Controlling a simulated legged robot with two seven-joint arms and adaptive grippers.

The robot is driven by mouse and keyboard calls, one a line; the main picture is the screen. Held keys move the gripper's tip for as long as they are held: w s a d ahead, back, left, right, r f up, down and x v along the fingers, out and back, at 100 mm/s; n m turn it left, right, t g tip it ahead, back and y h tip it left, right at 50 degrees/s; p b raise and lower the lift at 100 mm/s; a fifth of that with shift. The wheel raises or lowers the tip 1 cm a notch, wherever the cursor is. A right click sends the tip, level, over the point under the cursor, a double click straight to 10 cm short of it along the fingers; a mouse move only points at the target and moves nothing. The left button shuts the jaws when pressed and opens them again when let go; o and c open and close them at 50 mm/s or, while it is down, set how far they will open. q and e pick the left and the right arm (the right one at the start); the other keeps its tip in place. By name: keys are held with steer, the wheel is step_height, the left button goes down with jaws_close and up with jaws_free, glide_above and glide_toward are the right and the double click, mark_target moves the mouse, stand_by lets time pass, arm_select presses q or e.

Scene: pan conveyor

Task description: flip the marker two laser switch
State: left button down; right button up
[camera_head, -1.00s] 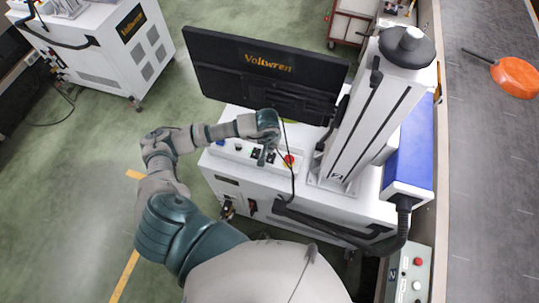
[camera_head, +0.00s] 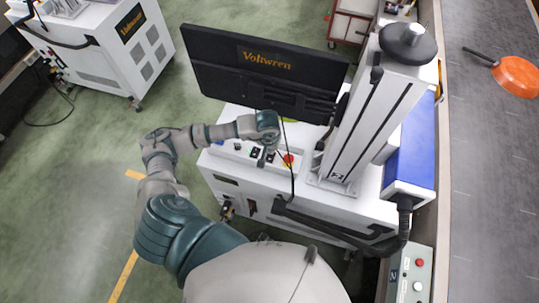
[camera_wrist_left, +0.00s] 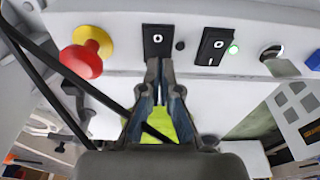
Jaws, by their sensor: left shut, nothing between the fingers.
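The marker two machine (camera_head: 232,192) is a white cabinet with a control panel on top. In the left wrist view, one black rocker switch (camera_wrist_left: 158,39) marked "O" sits beside a dark, unlit indicator (camera_wrist_left: 180,45). A second black rocker switch (camera_wrist_left: 212,46) sits beside a lit green indicator (camera_wrist_left: 233,49). No label tells me which is the laser switch. My left gripper (camera_wrist_left: 160,64) is shut and empty, its fingertips at the lower edge of the unlit switch; I cannot tell if they touch. In the head view my left gripper (camera_head: 263,160) points down at the panel. My right gripper is out of view.
A red emergency knob (camera_wrist_left: 82,60) with a yellow base is close beside the fingers, and a dark cable crosses nearby. A silver key switch (camera_wrist_left: 271,53) is on the other side. The black monitor (camera_head: 262,75) and white column (camera_head: 370,120) stand close to my arm.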

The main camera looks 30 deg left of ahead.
arm_select(q)
steer(key=shift+d+f, duration=0.2)
steer(key=shift+f, duration=0.05)
steer(key=shift+f+b, duration=0.2)
steer(key=shift+b, duration=0.25)
steer(key=shift+r, duration=0.15)
step_height(320, 180, up, 2)
steer(key=shift+a+p, duration=0.1)
steer(key=shift+p, duration=0.55)
steer(key=shift+r+p, duration=1.05)
steer(key=shift+r, duration=1.4)
steer(key=shift+f, duration=0.1)
